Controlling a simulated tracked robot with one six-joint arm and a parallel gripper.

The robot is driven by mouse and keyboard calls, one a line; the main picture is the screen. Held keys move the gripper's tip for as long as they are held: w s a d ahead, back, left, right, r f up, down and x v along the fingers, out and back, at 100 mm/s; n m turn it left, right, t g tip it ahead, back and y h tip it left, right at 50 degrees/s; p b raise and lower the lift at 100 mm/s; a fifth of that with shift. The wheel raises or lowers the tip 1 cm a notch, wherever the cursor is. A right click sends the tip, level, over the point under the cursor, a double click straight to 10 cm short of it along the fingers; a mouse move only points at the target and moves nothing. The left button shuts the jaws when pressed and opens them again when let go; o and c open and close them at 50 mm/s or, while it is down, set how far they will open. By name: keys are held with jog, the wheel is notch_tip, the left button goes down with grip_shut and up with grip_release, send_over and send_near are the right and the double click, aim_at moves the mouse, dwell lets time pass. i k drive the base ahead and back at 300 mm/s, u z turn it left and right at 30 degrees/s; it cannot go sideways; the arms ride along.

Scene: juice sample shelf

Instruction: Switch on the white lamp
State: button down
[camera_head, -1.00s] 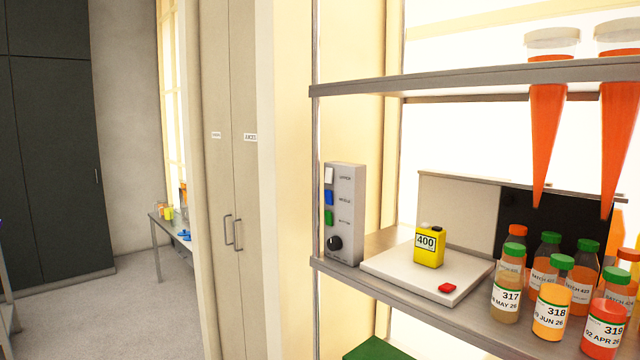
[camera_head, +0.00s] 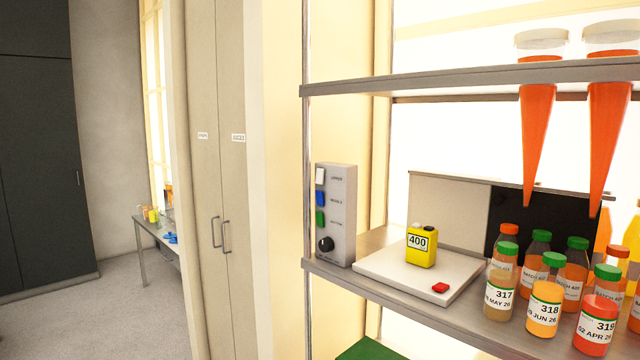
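A grey control box (camera_head: 338,215) stands upright at the left end of the middle shelf. On its front, from top to bottom, are a white switch (camera_head: 320,176), a blue switch (camera_head: 320,198), a green switch (camera_head: 320,218) and a black round knob (camera_head: 325,244). Small labels sit beside the switches, too small to read surely. Bright white light fills the area behind the shelves; I cannot tell which lamp gives it. My gripper is not in view.
A white plate (camera_head: 385,279) with a red button (camera_head: 440,287) bears a yellow "400" container (camera_head: 421,245). Several juice bottles (camera_head: 545,308) crowd the shelf's right. Orange-filled cones (camera_head: 536,140) hang from the upper shelf (camera_head: 450,78). Floor (camera_head: 110,305) is clear at left.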

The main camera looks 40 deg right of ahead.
aim_at(320, 172)
jog(key=u, duration=0.05)
jog(key=i, duration=1)
jog(key=z, duration=0.05)
